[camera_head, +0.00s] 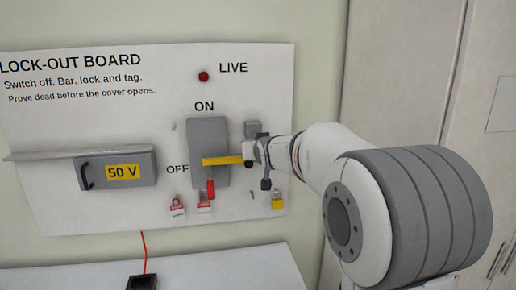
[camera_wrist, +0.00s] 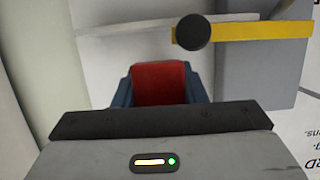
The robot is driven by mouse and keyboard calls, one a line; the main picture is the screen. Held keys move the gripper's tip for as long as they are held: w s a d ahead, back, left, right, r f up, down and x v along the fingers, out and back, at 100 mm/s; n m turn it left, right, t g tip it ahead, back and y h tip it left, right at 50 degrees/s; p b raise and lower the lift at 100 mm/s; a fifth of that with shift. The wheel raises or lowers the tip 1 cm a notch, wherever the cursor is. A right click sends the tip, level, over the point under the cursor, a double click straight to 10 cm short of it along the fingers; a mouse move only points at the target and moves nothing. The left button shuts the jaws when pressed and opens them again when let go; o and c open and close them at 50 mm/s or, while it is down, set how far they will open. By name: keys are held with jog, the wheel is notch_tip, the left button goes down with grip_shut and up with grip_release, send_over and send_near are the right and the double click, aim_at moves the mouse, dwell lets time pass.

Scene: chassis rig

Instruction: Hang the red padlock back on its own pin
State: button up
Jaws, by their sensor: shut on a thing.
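In the wrist view my gripper (camera_wrist: 159,72) is shut on a red block-shaped body (camera_wrist: 160,88), which looks like the red padlock. A blue finger stands on each side of it; its shackle is not visible. In the head view my gripper (camera_head: 262,152) is at the board, right of the grey switch box (camera_head: 208,133), and my arm hides what it holds. A small bare pin (camera_head: 252,193) shows low on the board, left of the yellow padlock (camera_head: 278,201). Whether it is the red padlock's own pin cannot be told.
A yellow bar (camera_head: 222,161) with a dark end knob (camera_wrist: 194,33) crosses the switch box near my gripper. A red handle (camera_head: 211,189) points down below it. Two red-and-white items (camera_head: 177,205) (camera_head: 204,204) hang nearby. A 50 V box (camera_head: 121,171) is at left.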

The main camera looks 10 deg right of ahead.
jog(key=shift+w+p, duration=1.6)
jog(key=shift+w, duration=0.7)
jog(key=s+b, duration=0.3)
jog(key=s, duration=0.6)
jog(key=shift+r, duration=0.25)
